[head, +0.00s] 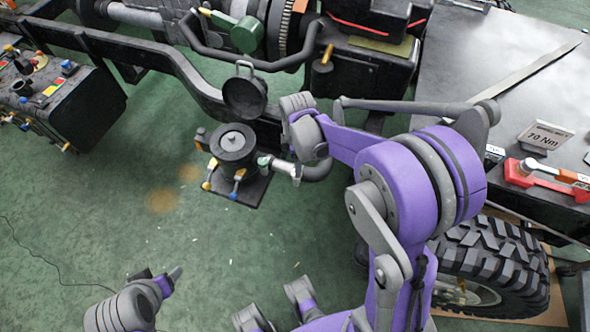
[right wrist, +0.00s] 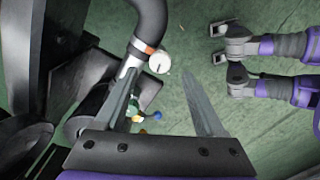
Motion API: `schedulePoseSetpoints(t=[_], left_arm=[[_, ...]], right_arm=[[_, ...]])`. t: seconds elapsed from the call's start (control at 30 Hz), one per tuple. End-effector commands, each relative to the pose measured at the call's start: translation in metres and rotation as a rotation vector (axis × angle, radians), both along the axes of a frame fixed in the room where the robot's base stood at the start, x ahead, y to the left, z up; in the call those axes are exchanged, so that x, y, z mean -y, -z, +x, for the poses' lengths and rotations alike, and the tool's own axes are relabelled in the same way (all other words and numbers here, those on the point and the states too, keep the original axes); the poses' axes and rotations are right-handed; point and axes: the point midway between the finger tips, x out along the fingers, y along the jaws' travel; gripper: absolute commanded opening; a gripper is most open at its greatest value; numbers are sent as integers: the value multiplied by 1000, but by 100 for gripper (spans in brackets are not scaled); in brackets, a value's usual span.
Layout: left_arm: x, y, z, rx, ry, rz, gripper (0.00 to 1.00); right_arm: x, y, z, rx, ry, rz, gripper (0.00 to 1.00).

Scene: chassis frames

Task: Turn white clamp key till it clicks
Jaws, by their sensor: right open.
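The white clamp key (right wrist: 159,63) shows in the right wrist view as a small round white piece beside an orange band on a black hose (right wrist: 150,22). My right gripper (right wrist: 159,75) is open, with the key between and just beyond its fingertips; I see no contact. In the head view, my right wrist hangs over the hose (head: 318,171), and its fingers are hidden. The key cannot be made out clearly there; a pale metal clamp part (head: 266,161) shows at the hose's end. My left gripper (head: 162,279) is low at the left, one finger clearly visible.
A black canister (head: 232,142) with coloured fittings stands left of the hose. A black frame rail (head: 190,80) runs behind. A workbench (head: 470,70), a red tool (head: 540,182) and a tyre (head: 497,262) are at the right.

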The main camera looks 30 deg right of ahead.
Motion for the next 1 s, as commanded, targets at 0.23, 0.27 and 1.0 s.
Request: schedulePoseSetpoints(t=[0.23,0.27,1.0], left_arm=[[0,6,-1,-2,0,0,72],[0,6,-1,-2,0,0,72],[0,7,-1,-2,0,0,72]], right_arm=[[0,40,0,1,0,0,72],[0,42,0,1,0,0,72],[0,50,0,1,1,0,12]])
